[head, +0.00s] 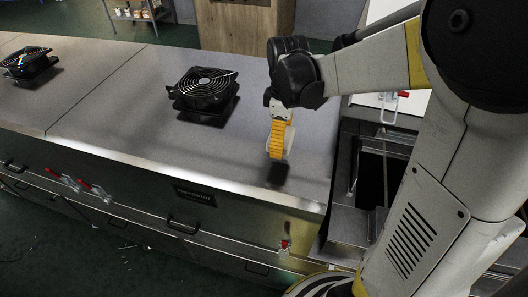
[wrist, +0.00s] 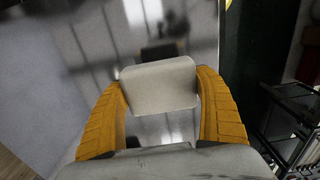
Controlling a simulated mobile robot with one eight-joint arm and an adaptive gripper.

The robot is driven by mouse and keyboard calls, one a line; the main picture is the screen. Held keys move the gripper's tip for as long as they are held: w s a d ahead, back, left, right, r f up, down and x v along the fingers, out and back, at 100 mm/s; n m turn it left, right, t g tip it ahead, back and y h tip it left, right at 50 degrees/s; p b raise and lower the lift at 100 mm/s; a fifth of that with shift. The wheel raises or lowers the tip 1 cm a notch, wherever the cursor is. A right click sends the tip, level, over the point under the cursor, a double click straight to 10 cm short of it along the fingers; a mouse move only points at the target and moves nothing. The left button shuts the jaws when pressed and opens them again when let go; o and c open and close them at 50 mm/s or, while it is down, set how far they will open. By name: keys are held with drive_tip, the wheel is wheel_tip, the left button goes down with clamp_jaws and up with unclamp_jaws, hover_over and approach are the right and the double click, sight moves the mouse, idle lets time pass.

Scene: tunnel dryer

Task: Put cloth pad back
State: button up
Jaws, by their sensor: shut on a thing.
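The cloth pad is a pale grey-white rounded block (wrist: 158,84) between the two yellow fingers of my gripper (wrist: 160,95) in the wrist view. The fingers touch it on both sides. In the head view my gripper (head: 279,145) points down above the grey metal top (head: 130,115), near its right front part. There the pad shows only as a pale edge (head: 289,143) beside the yellow finger, mostly hidden. A dark shadow or patch lies on the top just below the gripper. I cannot tell whether the pad touches the top.
A black fan (head: 204,89) stands on the top left of my gripper, and another fan (head: 28,63) is farther left. An open dark bay (head: 375,180) lies right of the top's edge. Red-handled latches (head: 285,246) line the front. The top between the fan and my gripper is clear.

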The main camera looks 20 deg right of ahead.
sight(266, 160)
drive_tip(key=a, duration=0.1)
drive_tip(key=a+f, duration=0.1)
drive_tip(key=w+a+f, duration=0.1)
drive_tip(key=a, duration=0.1)
drive_tip(key=shift+w+f, duration=0.1)
drive_tip(key=shift+f, duration=0.35)
wheel_tip(266, 160, down, 4)
drive_tip(key=shift+w+r, duration=0.1)
drive_tip(key=o, duration=1.1)
drive_tip(key=shift+b, duration=0.3)
